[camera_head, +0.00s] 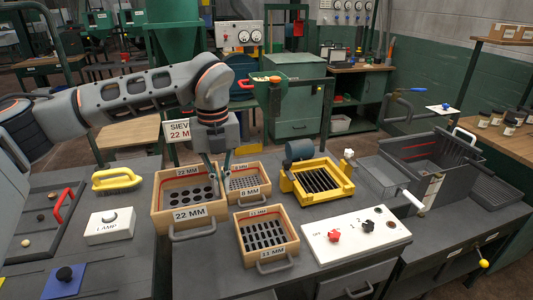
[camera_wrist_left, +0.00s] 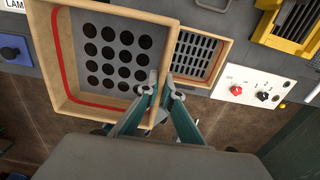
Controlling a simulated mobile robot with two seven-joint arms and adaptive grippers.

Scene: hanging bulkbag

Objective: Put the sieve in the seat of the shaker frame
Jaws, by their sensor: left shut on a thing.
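The 22 MM sieve (camera_head: 189,213) is a square wooden box with round holes and a front handle; it also fills the upper middle of the left wrist view (camera_wrist_left: 68,45). My left gripper (camera_head: 219,174) is shut on its right wall, pointing down; the fingers also show in the left wrist view (camera_wrist_left: 162,88). I cannot tell whether the sieve is raised off the bench. The yellow shaker frame (camera_head: 327,195) stands to its right, its seat showing dark slats and no sieve. A sign reading SIEVE 22 MM (camera_head: 177,129) stands behind. My right gripper is not in view.
The 11 MM sieve (camera_head: 268,248) and 8 MM sieve (camera_head: 263,189) sit between the held sieve and the frame. A white control box (camera_head: 352,237) stands in front of the frame. A lamp box (camera_head: 109,226) and yellow-handled tool (camera_head: 117,179) lie left.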

